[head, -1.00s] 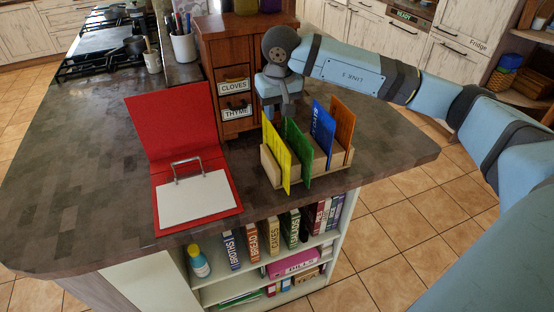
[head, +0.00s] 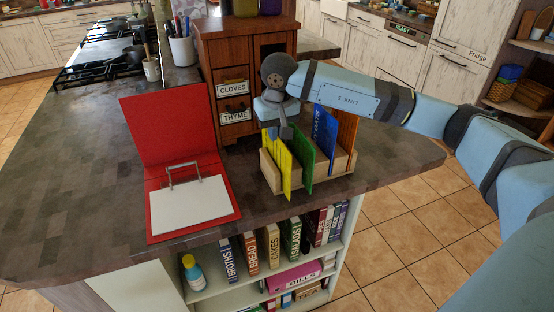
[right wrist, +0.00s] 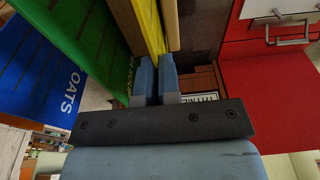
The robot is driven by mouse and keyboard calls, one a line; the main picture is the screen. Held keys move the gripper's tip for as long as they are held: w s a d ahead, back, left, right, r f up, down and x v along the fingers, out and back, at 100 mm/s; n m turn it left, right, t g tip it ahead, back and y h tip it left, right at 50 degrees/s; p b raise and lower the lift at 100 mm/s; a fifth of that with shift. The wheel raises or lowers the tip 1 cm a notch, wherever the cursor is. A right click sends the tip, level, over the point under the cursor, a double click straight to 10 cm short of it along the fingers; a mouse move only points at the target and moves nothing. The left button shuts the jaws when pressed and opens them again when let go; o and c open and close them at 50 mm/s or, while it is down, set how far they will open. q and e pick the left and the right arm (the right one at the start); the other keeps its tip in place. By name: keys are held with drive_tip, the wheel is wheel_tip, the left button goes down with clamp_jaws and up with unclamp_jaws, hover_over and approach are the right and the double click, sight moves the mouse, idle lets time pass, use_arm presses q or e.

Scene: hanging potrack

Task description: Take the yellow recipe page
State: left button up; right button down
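The yellow recipe page (head: 278,165) stands upright in the leftmost slot of the wooden holder (head: 318,185) on the counter. My right gripper (head: 278,131) is at the page's top edge. In the right wrist view its two blue fingers (right wrist: 157,80) are close together with the yellow page (right wrist: 150,25) between them, and they look shut on it. The green page (head: 302,155) stands just right of the yellow one, with the blue page (head: 325,130) and the orange page (head: 346,135) beyond. My left gripper is out of view.
An open red binder (head: 170,130) with metal rings and a white sheet (head: 190,205) lies left of the holder. A wooden spice drawer cabinet (head: 228,60) stands close behind. Shelves of books are below the counter edge. The counter's left part is clear.

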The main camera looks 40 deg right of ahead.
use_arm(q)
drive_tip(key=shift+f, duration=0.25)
use_arm(e)
drive_tip(key=shift+r, duration=0.2)
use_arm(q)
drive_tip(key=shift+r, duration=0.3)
use_arm(e)
drive_tip(key=shift+r, duration=0.2)
